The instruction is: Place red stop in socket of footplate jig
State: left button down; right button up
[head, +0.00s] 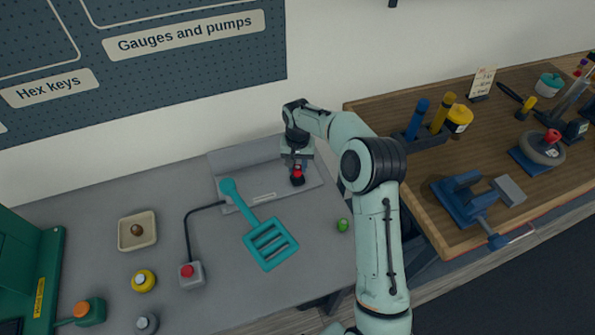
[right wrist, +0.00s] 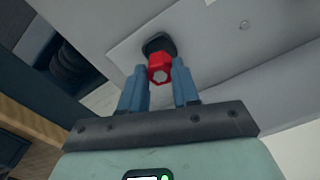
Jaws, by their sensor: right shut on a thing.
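The red stop (head: 297,172) is held between the fingertips of my right gripper (head: 296,163). In the right wrist view the stop (right wrist: 160,68) is a red six-sided piece with a pale end, between the blue fingers (right wrist: 160,82). A black socket (head: 298,181) is directly at the stop, on the right part of the light grey footplate jig (head: 228,190). The socket (right wrist: 157,44) also shows behind the stop in the right wrist view. I cannot tell how far the stop is inside it. My left gripper is not in view.
A teal slotted paddle-shaped part (head: 254,222) lies partly over the jig. A cabled box with a red button (head: 190,272), a cream tray (head: 123,231) and a green knob (head: 343,225) are on the grey bench. A wooden bench (head: 450,150) with tools stands right.

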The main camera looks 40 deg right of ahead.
aim_at(298, 167)
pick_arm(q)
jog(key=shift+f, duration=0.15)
pick_arm(e)
jog(key=shift+f, duration=1.65)
jog(key=shift+f, duration=0.1)
jog(key=o, duration=1)
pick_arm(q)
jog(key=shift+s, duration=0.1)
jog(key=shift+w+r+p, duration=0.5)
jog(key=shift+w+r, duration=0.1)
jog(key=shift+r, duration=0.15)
pick_arm(e)
notch_tip(298, 167, up, 12)
jog(key=shift+r, duration=0.15)
